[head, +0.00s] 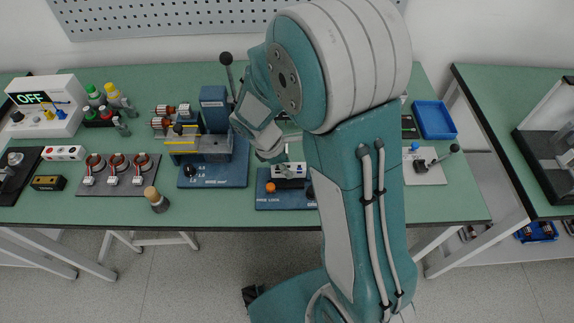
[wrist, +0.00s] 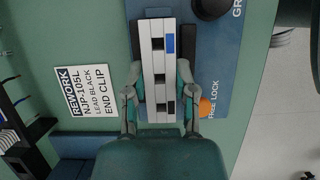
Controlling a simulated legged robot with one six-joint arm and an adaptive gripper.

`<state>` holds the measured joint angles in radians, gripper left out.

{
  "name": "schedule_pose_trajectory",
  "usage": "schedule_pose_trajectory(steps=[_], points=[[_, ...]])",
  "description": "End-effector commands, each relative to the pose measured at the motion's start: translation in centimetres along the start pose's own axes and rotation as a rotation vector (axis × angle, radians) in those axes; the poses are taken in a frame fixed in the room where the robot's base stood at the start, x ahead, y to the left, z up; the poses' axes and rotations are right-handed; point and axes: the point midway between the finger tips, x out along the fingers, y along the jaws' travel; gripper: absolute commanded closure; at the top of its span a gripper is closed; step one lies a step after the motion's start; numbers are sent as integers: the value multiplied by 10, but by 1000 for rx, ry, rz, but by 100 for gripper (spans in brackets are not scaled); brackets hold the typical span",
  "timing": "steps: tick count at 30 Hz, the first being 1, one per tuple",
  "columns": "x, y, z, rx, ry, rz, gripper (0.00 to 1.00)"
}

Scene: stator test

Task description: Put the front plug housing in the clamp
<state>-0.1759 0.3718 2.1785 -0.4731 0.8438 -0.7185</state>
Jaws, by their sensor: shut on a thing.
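A white plug housing (wrist: 158,72) with dark square openings and a blue patch lies between my gripper's fingers in the wrist view. My gripper (wrist: 159,100) is shut on it, one finger on each long side. The housing is over a dark clamp (wrist: 138,42) on a blue base plate (wrist: 223,75); whether it is seated or just above cannot be told. In the head view the housing (head: 289,170) shows at the blue plate (head: 268,203), below my gripper (head: 274,157). My arm hides part of the plate.
An orange knob (wrist: 206,107) and a black knob (wrist: 212,6) are on the plate. A rework label (wrist: 84,92) lies left of it. A crimping fixture (head: 205,140) stands to the left in the head view. A blue tray (head: 434,119) is at the right.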

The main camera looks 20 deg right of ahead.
Motion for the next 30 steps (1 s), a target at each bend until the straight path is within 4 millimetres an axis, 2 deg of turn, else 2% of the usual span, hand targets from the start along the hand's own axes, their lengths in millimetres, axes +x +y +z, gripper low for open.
schedule_pose_trajectory(steps=[30], points=[[8, 0, -3, 0, 0, 0, 100]])
